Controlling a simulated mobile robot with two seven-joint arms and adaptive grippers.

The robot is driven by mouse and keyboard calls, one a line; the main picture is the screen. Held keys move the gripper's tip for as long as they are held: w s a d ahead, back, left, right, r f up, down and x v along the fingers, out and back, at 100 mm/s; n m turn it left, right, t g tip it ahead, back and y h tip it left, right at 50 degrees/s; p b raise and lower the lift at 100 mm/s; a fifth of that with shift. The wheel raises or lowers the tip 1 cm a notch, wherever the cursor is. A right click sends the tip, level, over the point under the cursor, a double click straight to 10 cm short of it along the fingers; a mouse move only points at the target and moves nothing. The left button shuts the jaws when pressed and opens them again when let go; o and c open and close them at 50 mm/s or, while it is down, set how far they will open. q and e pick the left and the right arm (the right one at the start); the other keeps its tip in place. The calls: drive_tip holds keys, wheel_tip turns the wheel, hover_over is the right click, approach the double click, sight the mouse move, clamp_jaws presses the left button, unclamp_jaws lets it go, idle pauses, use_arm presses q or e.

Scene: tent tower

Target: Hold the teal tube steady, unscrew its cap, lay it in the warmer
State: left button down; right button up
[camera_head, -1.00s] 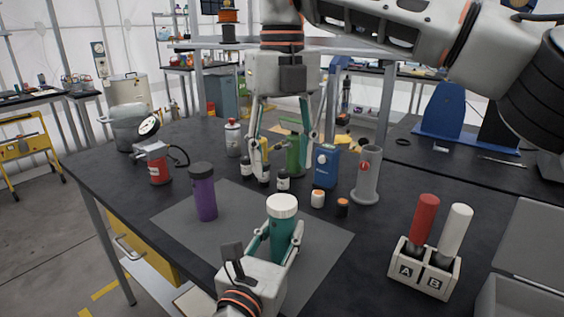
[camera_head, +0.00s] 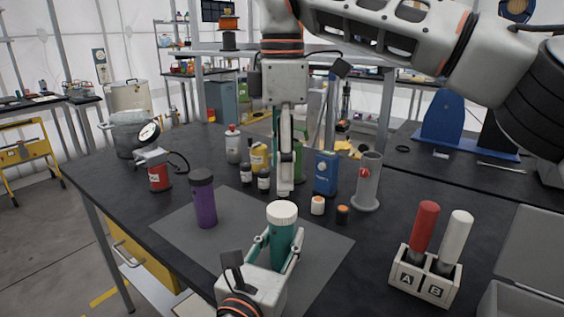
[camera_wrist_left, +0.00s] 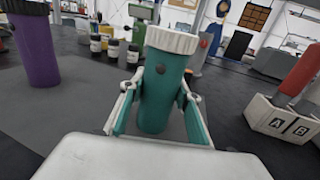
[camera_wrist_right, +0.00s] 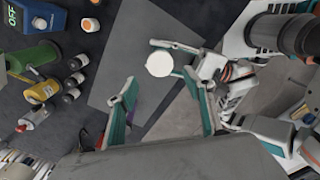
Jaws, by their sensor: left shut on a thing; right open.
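The teal tube (camera_head: 281,245) stands upright with its white ribbed cap (camera_head: 282,213) on. My left gripper (camera_head: 275,247) is shut around the tube's body below the cap, also clear in the left wrist view (camera_wrist_left: 158,90). My right gripper (camera_head: 285,190) points down, empty and open, behind and above the cap in the head view, apart from it. In the right wrist view the cap (camera_wrist_right: 160,64) lies just beyond the two open fingers. A grey box with a raised lid (camera_head: 535,240), perhaps the warmer, is cut off at the right edge.
A purple tube (camera_head: 204,200) stands on the grey mat (camera_head: 170,222), left of the teal tube. A white rack (camera_head: 424,283) marked A and B holds a red and a white tube. Small bottles, a blue box (camera_head: 326,173) and a grey cylinder (camera_head: 367,182) stand behind.

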sight(282, 209)
drive_tip(key=m, duration=0.8)
drive_tip(key=shift+f, duration=0.1)
drive_tip(key=shift+m, duration=0.3)
drive_tip(key=shift+f, duration=3.95)
